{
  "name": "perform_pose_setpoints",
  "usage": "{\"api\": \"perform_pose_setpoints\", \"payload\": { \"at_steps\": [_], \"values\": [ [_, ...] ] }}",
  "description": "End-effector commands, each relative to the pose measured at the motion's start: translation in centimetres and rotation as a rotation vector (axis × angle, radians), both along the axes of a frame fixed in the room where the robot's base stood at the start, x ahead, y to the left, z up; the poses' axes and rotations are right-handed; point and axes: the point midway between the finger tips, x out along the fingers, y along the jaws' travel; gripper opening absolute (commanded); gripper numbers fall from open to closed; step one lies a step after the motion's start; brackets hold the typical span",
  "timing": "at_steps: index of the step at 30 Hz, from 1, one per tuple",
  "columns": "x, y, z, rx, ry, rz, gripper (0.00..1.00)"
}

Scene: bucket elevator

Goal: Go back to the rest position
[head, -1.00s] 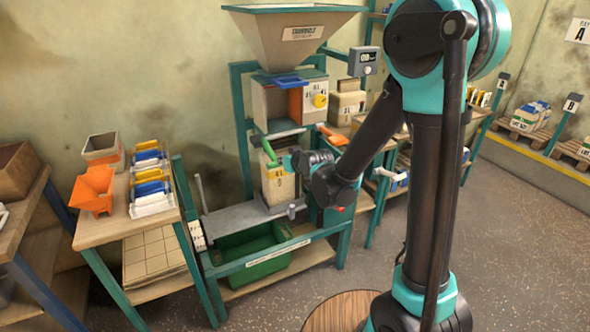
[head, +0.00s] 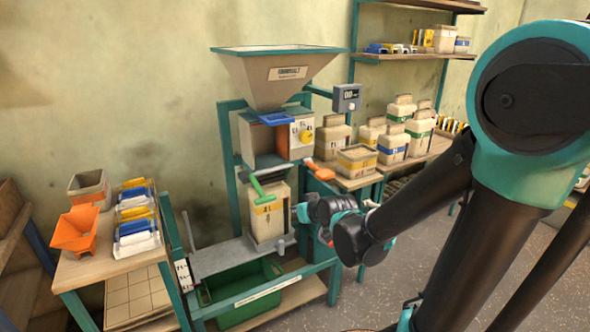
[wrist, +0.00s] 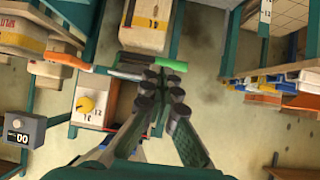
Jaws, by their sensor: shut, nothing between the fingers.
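My gripper (wrist: 162,88) is shut and empty in the wrist view, with its fingertips together near the filling machine. In the head view my arm reaches in from the right, and the wrist is just right of the machine; the fingertips are hard to make out there. The machine has a large hopper (head: 280,72) on top, an orange-sided box with a yellow knob (head: 305,136) and a green-handled lever (head: 262,190). The green handle also shows in the wrist view (wrist: 171,66), close to my fingertips; I cannot tell whether they touch it.
A cream container (head: 268,215) stands on the machine's grey platform (head: 222,256), above a green bin (head: 240,295). A side table (head: 90,268) with an orange funnel (head: 75,230) and scoops is at left. A bench at right holds several containers (head: 392,144). A display (head: 347,98) reads 00.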

Motion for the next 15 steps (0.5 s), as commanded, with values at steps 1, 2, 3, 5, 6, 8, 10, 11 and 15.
{"api": "perform_pose_setpoints", "payload": {
  "at_steps": [1, 2, 3, 5, 6, 8, 10, 11, 15],
  "values": [
    [-0.8, -2.6, -0.8, -0.019, 0.047, -0.043, 0.0],
    [-1.4, -4.2, -1.5, -0.034, 0.082, -0.07, 0.0],
    [-2.3, -6.4, -2.4, -0.054, 0.133, -0.109, 0.0],
    [-4.3, -9.7, -3.9, -0.08, 0.217, -0.171, 0.0],
    [-5.7, -11.8, -4.8, -0.097, 0.272, -0.212, 0.0],
    [-7.9, -14.5, -6.0, -0.115, 0.35, -0.273, 0.0],
    [-10.5, -17.2, -7.3, -0.133, 0.436, -0.337, 0.0],
    [-11.5, -18.1, -7.7, -0.138, 0.468, -0.361, 0.0],
    [-15.3, -20.8, -9.1, -0.152, 0.581, -0.443, 0.0]
  ]
}}
